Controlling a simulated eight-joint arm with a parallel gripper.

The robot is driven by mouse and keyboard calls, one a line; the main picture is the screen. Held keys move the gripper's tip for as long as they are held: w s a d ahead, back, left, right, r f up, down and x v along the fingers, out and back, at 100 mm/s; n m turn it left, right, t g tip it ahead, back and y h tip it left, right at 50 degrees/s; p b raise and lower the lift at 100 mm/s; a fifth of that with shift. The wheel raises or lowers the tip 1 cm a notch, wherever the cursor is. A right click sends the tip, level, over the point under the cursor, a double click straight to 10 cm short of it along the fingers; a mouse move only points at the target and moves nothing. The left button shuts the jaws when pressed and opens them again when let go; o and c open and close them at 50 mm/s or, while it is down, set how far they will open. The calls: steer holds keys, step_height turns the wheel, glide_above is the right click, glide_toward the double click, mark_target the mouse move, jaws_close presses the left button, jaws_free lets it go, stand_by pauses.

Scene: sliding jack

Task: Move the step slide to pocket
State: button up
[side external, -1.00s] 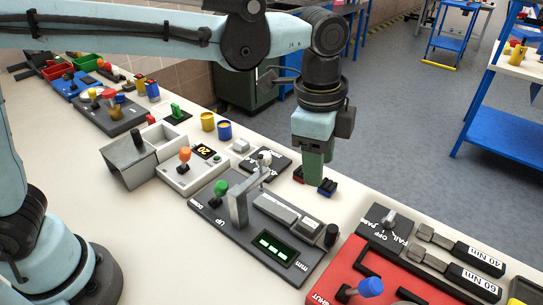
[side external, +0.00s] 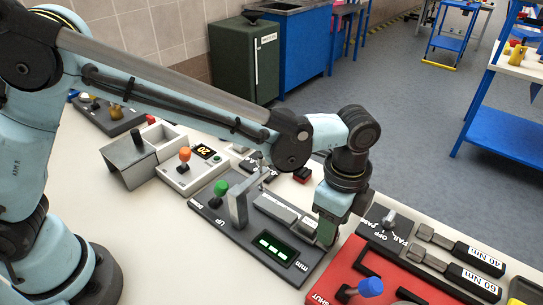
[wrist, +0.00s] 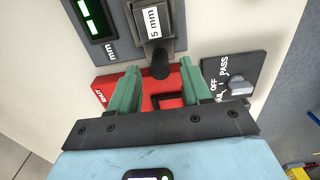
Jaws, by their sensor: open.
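The grey step slide (side external: 284,212) lies in a dark panel (side external: 208,216) with a green-lit mm display (side external: 272,246). In the wrist view the slide (wrist: 153,22) carries a 5 mm label and has a black knob (wrist: 160,63) at its near end. My gripper (side external: 326,232) is at the right end of the slide, pointing down and hiding the knob in the side view. In the wrist view its green fingers (wrist: 160,70) are open, with the knob showing between their tips. I cannot tell which part is the pocket.
A green-knobbed UP/DOWN lever (side external: 221,188) and an upright grey bracket (side external: 237,207) stand left of the slide. A red board with a blue knob (side external: 369,287), a PASS/FAIL switch (side external: 389,218) and Nm-marked tools (side external: 472,262) are close on the right.

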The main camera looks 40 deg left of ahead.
steer(key=shift+f, duration=1.25)
steer(key=shift+c, duration=0.3)
jaws_close()
